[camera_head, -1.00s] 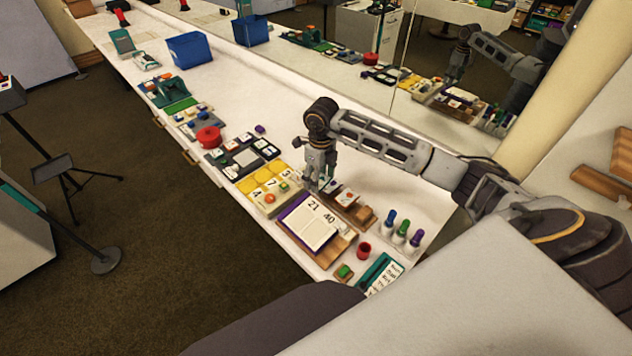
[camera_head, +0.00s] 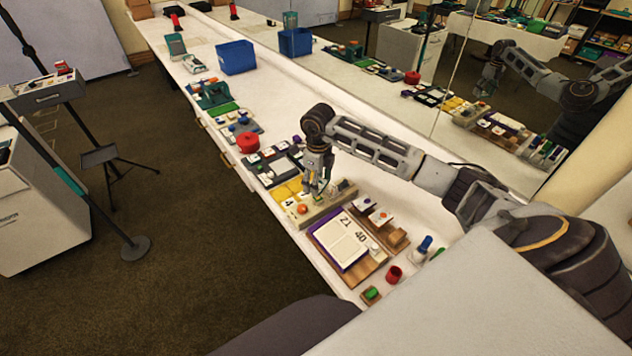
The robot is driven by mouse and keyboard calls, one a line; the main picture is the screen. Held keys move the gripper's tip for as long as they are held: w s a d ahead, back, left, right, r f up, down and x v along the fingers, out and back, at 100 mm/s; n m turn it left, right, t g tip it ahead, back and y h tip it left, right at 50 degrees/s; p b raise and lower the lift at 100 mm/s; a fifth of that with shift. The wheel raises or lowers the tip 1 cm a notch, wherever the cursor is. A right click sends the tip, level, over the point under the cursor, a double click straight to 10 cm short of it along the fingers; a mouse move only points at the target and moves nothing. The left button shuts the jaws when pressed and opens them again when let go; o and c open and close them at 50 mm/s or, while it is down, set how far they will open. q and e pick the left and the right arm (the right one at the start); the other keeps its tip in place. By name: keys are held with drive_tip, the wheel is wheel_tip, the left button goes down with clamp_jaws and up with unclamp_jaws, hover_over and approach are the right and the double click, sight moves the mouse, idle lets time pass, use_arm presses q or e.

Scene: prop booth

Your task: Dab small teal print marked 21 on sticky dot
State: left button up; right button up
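My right gripper (camera_head: 318,190) hangs fingers down over the pale numbered strip (camera_head: 308,216), hiding part of it. The picture is too small to show whether the fingers are apart or hold something. On the strip, a "4" is readable, with an orange piece (camera_head: 302,209) and a small green piece (camera_head: 342,184) near the fingers. Nearer lies a white sheet (camera_head: 340,244) on a purple-edged board, marked 21 (camera_head: 345,223) and 40 (camera_head: 361,237). I cannot make out a teal print or a sticky dot for certain. My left gripper is out of view.
Small cards (camera_head: 380,217), wooden blocks (camera_head: 397,238), a red cup (camera_head: 394,274) and a blue-topped bottle (camera_head: 425,244) stand nearby. A red round tin (camera_head: 248,142) and blue bin (camera_head: 237,57) lie farther along the white table. A mirror backs the table.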

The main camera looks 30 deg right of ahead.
sight(318, 198)
drive_tip(key=shift+n, duration=0.5)
idle(0.3)
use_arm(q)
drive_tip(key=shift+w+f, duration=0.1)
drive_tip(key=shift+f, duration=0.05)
use_arm(e)
drive_tip(key=shift+f, duration=0.2)
drive_tip(key=shift+f+b, duration=0.5)
drive_tip(key=shift+f, duration=0.15)
drive_tip(key=shift+f+b, duration=0.7)
drive_tip(key=shift+f, duration=0.5)
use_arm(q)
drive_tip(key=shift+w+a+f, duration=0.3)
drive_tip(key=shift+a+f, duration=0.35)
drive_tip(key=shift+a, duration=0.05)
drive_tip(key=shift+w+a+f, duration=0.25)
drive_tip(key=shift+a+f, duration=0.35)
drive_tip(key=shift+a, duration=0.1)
use_arm(e)
drive_tip(key=shift+f, duration=0.45)
use_arm(q)
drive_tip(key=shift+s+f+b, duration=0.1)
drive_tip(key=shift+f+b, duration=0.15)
drive_tip(key=shift+b, duration=0.2)
use_arm(e)
drive_tip(key=shift+f, duration=0.3)
